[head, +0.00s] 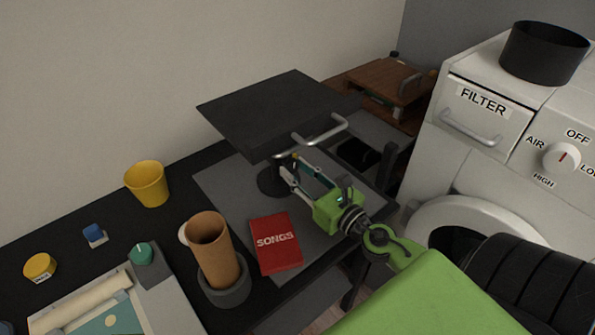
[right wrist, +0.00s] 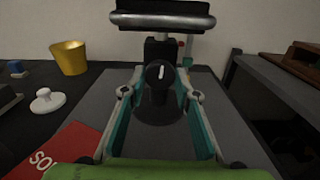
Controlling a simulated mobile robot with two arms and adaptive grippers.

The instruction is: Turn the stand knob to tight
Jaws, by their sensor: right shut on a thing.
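The black stand (head: 275,110) has a flat tilted top, a silver bar along its front edge and a round base on a grey mat. Its knob (right wrist: 158,73) is dark and round with a white mark that points about straight up. My right gripper (head: 288,168) reaches in under the stand's top, and its fingers are shut on the knob, one on each side, in the right wrist view (right wrist: 158,82). In the head view the fingers and the top's edge mostly hide the knob. My left gripper is out of view.
A red SONGS book (head: 276,243) lies in front of the stand. A brown cup (head: 212,245) stands left of it, and a yellow cup (head: 147,184) farther back. A white machine (head: 470,150) with a black pot (head: 543,53) on top is at right.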

